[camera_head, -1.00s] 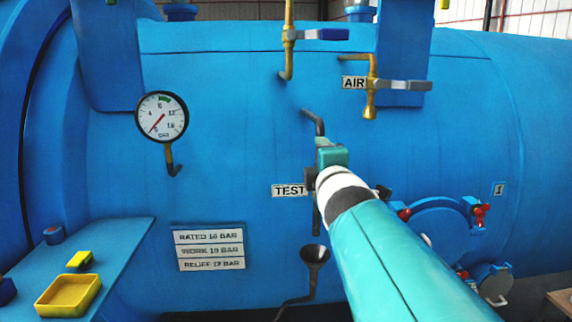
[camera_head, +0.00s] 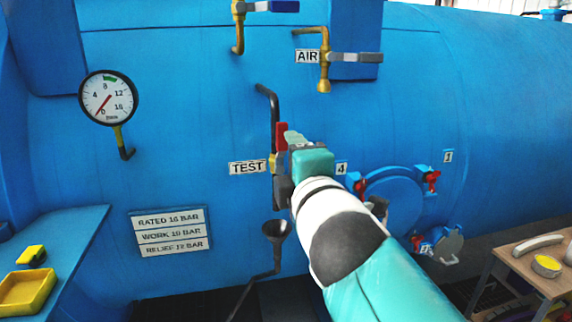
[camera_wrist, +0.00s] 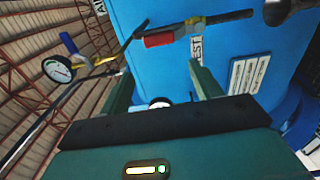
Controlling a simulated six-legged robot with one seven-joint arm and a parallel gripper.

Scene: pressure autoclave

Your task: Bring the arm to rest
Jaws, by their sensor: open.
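My arm reaches from the lower right in the head view, with my gripper (camera_head: 287,162) close to the TEST valve on the blue vessel. The valve's red handle (camera_head: 282,137) stands upright beside the gripper, and its brass body (camera_head: 275,163) is partly hidden. In the wrist view, my gripper (camera_wrist: 162,82) has its two green fingers apart with nothing between them. The red handle (camera_wrist: 159,40) lies beyond the fingertips there, near the TEST label (camera_wrist: 196,47). I cannot tell from these views whether a finger touches the valve.
A pressure gauge (camera_head: 108,98) and the AIR valve (camera_head: 325,66) stick out from the vessel. A funnel (camera_head: 276,231) sits below the TEST valve. A yellow tray (camera_head: 27,292) lies on the blue shelf at left. A wooden table (camera_head: 520,262) stands at lower right.

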